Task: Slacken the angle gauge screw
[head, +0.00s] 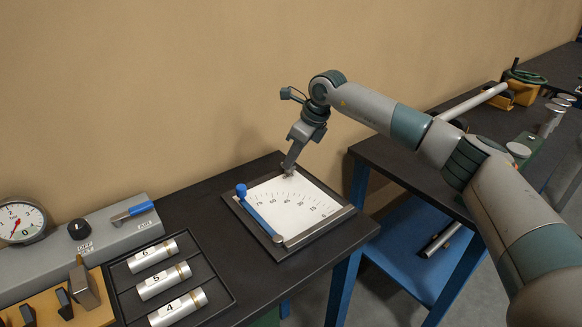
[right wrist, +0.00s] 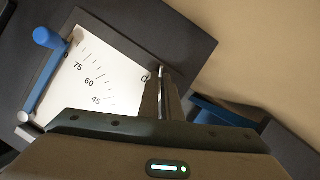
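The angle gauge (head: 297,205) is a dark board with a white degree plate, a blue arm (head: 262,214) with an upright blue knob, and a metal bar along one edge. A small grey screw (head: 288,173) is at the plate's far corner. My right gripper (head: 288,167) points down at that corner, its fingertips at the screw. In the right wrist view the gauge plate (right wrist: 100,70) lies beyond the two fingers (right wrist: 163,75), which are close together and hide the screw. I cannot tell whether they grip it. My left gripper is not in view.
A tray (head: 217,265) of numbered metal cylinders lies left of the gauge. A grey box (head: 105,235) with a dial and a blue handle stands behind it. A second bench (head: 405,165) is at right, beyond a gap. The wall is close behind the gauge.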

